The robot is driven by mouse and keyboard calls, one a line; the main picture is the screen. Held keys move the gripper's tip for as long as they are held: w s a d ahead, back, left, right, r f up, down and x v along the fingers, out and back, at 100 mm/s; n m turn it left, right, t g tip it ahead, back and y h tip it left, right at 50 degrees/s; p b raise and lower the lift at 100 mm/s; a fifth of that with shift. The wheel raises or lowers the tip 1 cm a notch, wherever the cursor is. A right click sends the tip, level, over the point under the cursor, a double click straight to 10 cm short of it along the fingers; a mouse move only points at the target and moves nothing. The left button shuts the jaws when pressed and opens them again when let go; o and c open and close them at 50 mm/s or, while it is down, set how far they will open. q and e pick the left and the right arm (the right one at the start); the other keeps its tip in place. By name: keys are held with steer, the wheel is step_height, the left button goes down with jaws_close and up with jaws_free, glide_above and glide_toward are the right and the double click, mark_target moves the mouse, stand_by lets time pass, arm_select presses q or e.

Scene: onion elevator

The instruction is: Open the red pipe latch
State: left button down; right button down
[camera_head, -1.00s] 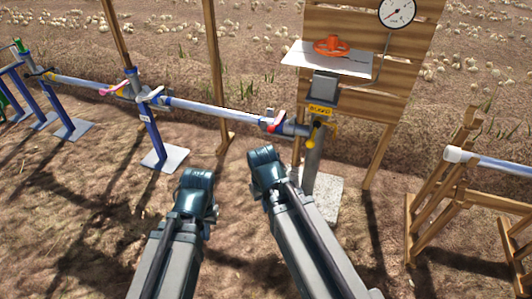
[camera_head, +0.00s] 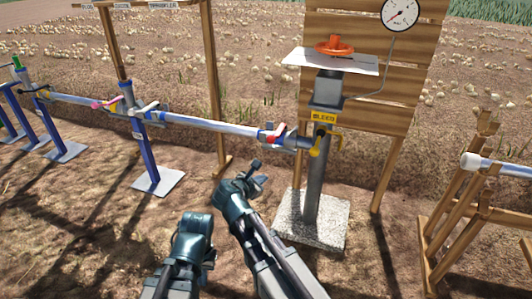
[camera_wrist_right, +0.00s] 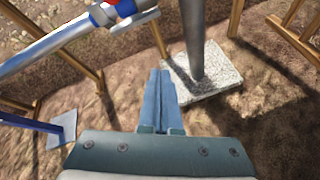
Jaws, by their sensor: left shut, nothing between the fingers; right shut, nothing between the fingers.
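The red pipe latch (camera_head: 274,135) sits on the grey-blue pipe (camera_head: 215,124) near its right end, left of the yellow BLEED label. In the right wrist view the red part of the latch (camera_wrist_right: 124,8) is cut off by the top edge, above and left of the fingers. My right gripper (camera_head: 258,175) is shut and empty, below and a little left of the latch, apart from it. Its fingers also show in the right wrist view (camera_wrist_right: 160,85). My left gripper (camera_head: 200,235) is shut, low in the view, left of the right one; its fingertips are hard to see.
A blue stand (camera_head: 150,160) supports the pipe further left. A wooden rack (camera_head: 465,200) stands at right.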

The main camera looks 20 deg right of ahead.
steer(key=w+a+r+n+t, duration=0.1)
steer(key=n, duration=0.1)
steer(key=w+a+r+n+t, duration=0.1)
steer(key=r+n, duration=0.1)
steer(key=shift+w+a+n, duration=0.2)
steer(key=shift+a+n, duration=0.1)
steer(key=shift+a, duration=0.05)
steer(key=w+d, duration=0.7)
steer(key=w, duration=0.2)
steer(key=shift+w, duration=0.1)
stand_by(0.3)
